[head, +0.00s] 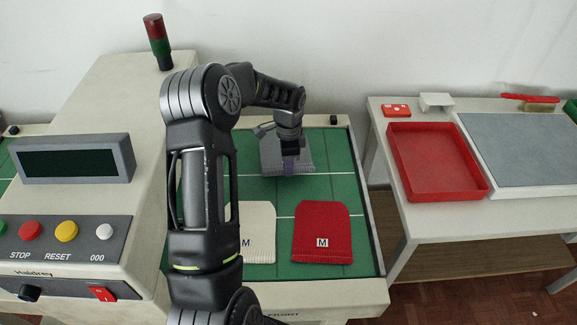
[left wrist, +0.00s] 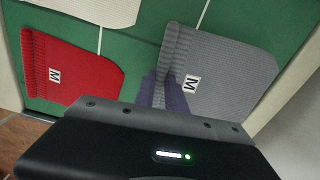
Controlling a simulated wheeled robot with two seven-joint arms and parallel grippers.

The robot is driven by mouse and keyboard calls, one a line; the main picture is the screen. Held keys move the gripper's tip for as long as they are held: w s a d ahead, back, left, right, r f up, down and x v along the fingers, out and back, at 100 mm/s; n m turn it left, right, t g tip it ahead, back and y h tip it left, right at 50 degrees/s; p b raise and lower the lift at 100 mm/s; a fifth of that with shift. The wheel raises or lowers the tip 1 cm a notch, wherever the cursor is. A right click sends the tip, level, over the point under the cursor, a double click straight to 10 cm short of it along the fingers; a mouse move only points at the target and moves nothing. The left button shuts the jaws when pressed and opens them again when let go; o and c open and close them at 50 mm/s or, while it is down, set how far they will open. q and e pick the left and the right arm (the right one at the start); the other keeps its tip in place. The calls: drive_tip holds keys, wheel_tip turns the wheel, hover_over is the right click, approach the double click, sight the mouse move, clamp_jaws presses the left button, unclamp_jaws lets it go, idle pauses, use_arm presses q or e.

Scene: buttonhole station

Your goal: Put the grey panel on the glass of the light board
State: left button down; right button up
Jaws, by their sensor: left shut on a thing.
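The grey panel (head: 301,148) is a ribbed knitted piece with a white M label, at the back right of the green work surface. My left gripper (head: 290,166) is shut on its ribbed edge. The left wrist view also shows the grey panel (left wrist: 225,75), with the bluish fingers of the left gripper (left wrist: 165,92) across its ribbed hem. I cannot tell whether the panel touches the green surface. The light board (head: 530,148), with a grey-blue glass and pale frame, lies on the right table, apart from the panel; its glass looks bare. My right gripper is not in view.
A red panel (head: 322,232) and a cream panel (head: 260,225), partly behind my arm, lie on the green surface. A red tray (head: 437,190) lies left of the light board. A brush (head: 538,103) is behind the board. A gap separates the two tables.

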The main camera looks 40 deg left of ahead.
use_arm(q)
drive_tip(key=d+r+n, duration=0.3)
drive_tip(key=d, duration=0.9)
drive_tip(key=w+d+r+n, duration=0.1)
drive_tip(key=d+r+n, duration=0.2)
drive_tip(key=d, duration=0.9)
drive_tip(key=d+r+n, duration=0.3)
drive_tip(key=d+r, duration=0.1)
drive_tip(key=d, duration=0.8)
drive_tip(key=shift+w+r, duration=0.2)
drive_tip(key=shift+r, duration=0.2)
drive_tip(key=shift+d, duration=0.15)
